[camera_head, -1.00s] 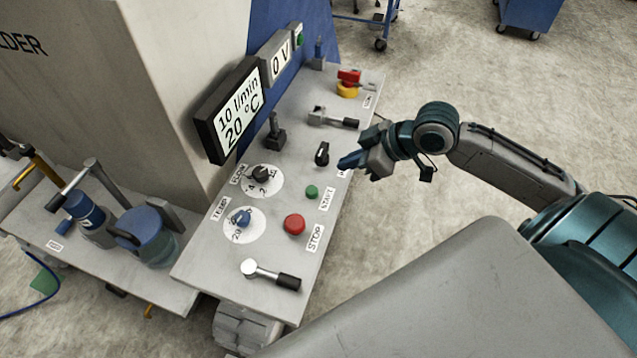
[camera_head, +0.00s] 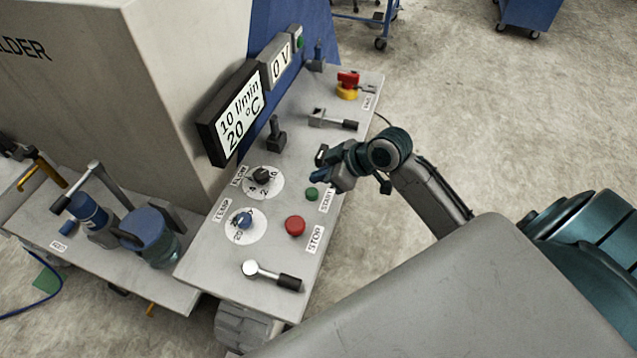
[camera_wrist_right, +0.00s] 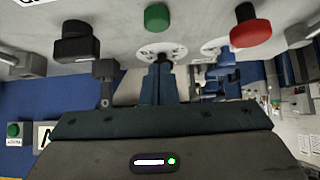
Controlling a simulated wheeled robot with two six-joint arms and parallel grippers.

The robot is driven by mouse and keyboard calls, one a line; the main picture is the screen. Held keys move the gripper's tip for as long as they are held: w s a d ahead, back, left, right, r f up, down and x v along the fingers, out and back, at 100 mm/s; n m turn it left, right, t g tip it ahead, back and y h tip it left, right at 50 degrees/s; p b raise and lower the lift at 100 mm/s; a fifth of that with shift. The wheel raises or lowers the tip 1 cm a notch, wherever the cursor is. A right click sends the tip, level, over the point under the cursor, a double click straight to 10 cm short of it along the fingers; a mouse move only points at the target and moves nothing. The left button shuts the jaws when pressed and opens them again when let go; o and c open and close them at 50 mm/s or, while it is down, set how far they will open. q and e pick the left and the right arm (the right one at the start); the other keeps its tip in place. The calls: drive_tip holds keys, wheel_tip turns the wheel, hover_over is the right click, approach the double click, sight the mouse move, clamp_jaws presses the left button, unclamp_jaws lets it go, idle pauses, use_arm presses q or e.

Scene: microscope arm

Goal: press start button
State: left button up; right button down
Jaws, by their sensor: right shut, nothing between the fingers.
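The green start button (camera_head: 311,194) is on the control panel, beside a label reading START (camera_head: 327,201). In the right wrist view the green button (camera_wrist_right: 157,18) is at the top, above my fingers and apart from them. My right gripper (camera_head: 318,178) is shut and empty. In the head view its fingertips show just beyond the green button, over the panel; I cannot tell their exact height. In the right wrist view the shut fingers (camera_wrist_right: 158,80) point towards a dial. My left gripper is not in view.
The red stop button (camera_head: 295,226) is close to the green one. Two dials, FLOW (camera_head: 262,177) and TEMP (camera_head: 244,220), lie to the left. A black switch (camera_wrist_right: 77,42) is beside the fingers. A lever (camera_head: 272,275) is at the panel's front end.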

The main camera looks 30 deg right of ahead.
sight(307, 191)
drive_tip(key=f, duration=0.1)
drive_tip(key=f+p, duration=0.1)
drive_tip(key=f, duration=0.1)
drive_tip(key=shift+w+a+f, duration=0.15)
drive_tip(key=shift+a, duration=0.1)
drive_tip(key=shift+f+p, duration=0.3)
drive_tip(key=shift+f, duration=0.35)
